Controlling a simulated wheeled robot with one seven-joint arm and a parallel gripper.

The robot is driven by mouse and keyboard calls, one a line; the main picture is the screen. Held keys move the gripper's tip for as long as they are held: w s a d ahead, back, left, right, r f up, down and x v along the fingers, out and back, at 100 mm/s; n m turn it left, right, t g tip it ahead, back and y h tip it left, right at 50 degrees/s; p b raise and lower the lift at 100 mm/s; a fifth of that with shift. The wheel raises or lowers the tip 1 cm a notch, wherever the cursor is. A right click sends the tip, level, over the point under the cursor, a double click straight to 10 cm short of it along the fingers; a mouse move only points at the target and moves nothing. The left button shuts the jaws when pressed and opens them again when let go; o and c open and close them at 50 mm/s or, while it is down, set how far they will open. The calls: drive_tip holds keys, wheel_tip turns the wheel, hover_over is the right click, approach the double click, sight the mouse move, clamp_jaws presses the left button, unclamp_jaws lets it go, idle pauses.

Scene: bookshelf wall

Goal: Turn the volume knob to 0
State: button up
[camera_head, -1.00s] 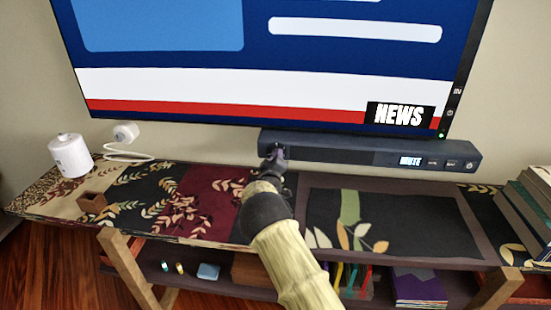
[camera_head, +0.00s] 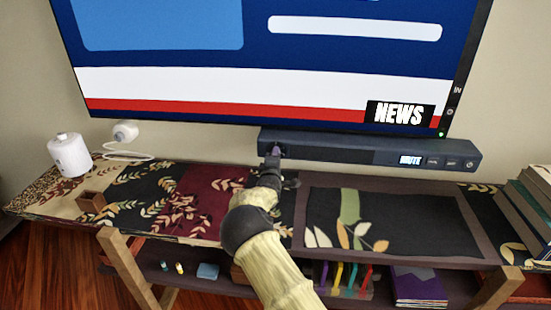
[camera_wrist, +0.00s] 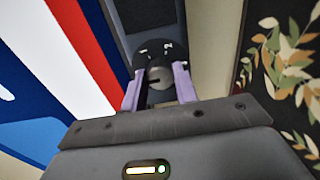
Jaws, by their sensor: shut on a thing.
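In the head view my gripper (camera_head: 274,153) is at the soundbar's left end and hides the knob there. The marks are too small to read surely.
The TV (camera_head: 280,60) shows a news screen close above the soundbar. Books (camera_head: 525,220) stand at the right. The patterned shelf top between is mostly clear.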

drive_tip(key=shift+f, duration=0.3)
drive_tip(key=o, duration=0.8)
drive_tip(key=shift+c, duration=0.2)
drive_tip(key=shift+o, duration=1.1)
drive_tip(key=shift+r, duration=0.2)
drive_tip(key=shift+s, duration=0.1)
drive_tip(key=s, duration=1.7)
drive_tip(key=shift+s+a, duration=0.15)
drive_tip(key=shift+a, duration=0.2)
